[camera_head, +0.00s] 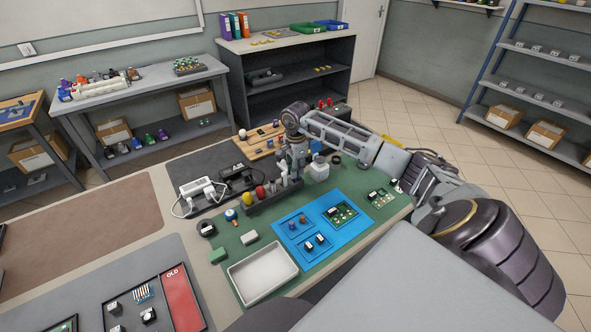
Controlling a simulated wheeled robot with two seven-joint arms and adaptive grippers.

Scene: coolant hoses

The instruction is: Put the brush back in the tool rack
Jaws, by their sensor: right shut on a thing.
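My right arm reaches in from the right, and its gripper (297,170) points down over the far side of the green mat. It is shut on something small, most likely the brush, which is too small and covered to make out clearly. The dark tool rack (287,198) stands on the mat just below the gripper in the picture. Tools with yellow (247,197) and red (260,191) tops stand in it, with grey ones beside them. I cannot tell whether the held thing touches the rack. My left gripper is out of view.
An empty white tray (262,274) is at the mat's front. A small white bottle (319,170) stands close right of the gripper.

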